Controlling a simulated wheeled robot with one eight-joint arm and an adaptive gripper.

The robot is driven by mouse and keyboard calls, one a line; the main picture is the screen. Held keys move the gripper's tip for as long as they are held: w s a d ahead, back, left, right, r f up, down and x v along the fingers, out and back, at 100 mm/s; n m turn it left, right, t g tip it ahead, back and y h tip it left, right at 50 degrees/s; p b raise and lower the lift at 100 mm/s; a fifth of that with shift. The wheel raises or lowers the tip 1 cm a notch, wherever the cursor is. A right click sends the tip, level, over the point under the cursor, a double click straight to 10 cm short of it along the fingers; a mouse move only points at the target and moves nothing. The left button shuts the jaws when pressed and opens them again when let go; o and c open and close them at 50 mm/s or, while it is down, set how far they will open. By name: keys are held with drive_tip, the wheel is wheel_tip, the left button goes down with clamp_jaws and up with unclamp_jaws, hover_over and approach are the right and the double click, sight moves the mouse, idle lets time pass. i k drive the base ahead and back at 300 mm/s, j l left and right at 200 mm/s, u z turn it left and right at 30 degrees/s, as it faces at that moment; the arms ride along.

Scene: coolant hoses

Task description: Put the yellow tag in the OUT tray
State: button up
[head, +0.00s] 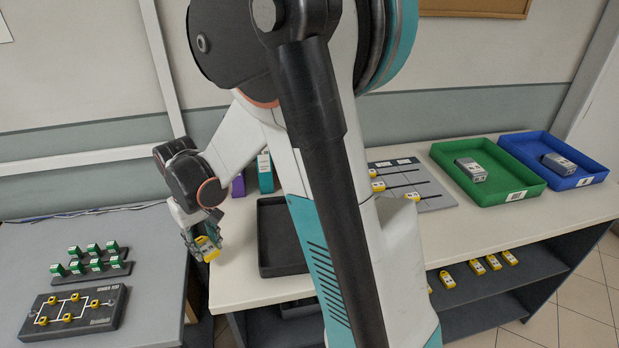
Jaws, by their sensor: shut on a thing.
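My gripper (203,243) is shut on a yellow tag (208,250), which hangs tilted between the fingers, in view near the left end of the white bench. I cannot tell its height above the bench. A black tray (267,269) sits on the bench to the right of it, partly hidden by my arm. A green tray (534,188) and a blue tray (590,168) stand farther right, each with a grey device inside.
A grey board (432,190) with yellow tags lies behind my arm. More yellow tags (478,266) lie on the shelf below. Purple and teal holders (265,178) stand behind the black tray. The left table (150,290) carries green blocks and a black panel (98,322).

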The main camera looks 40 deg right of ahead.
sight(494, 170)
drive_tip(key=k+l+u, duration=0.1)
drive_tip(key=l+u, duration=0.15)
drive_tip(key=u, duration=0.15)
drive_tip(key=k+l+u, duration=0.15)
drive_tip(key=u, duration=0.3)
drive_tip(key=k+l+u, duration=0.15)
drive_tip(key=u, duration=0.25)
drive_tip(key=k+l+u, duration=0.15)
drive_tip(key=k+u, duration=0.2)
drive_tip(key=k, duration=0.3)
drive_tip(key=k+z, duration=0.25)
drive_tip(key=z, duration=0.15)
drive_tip(key=k+l+z, duration=0.2)
drive_tip(key=z, duration=0.2)
drive_tip(key=k+l+z, duration=0.15)
drive_tip(key=z, duration=0.2)
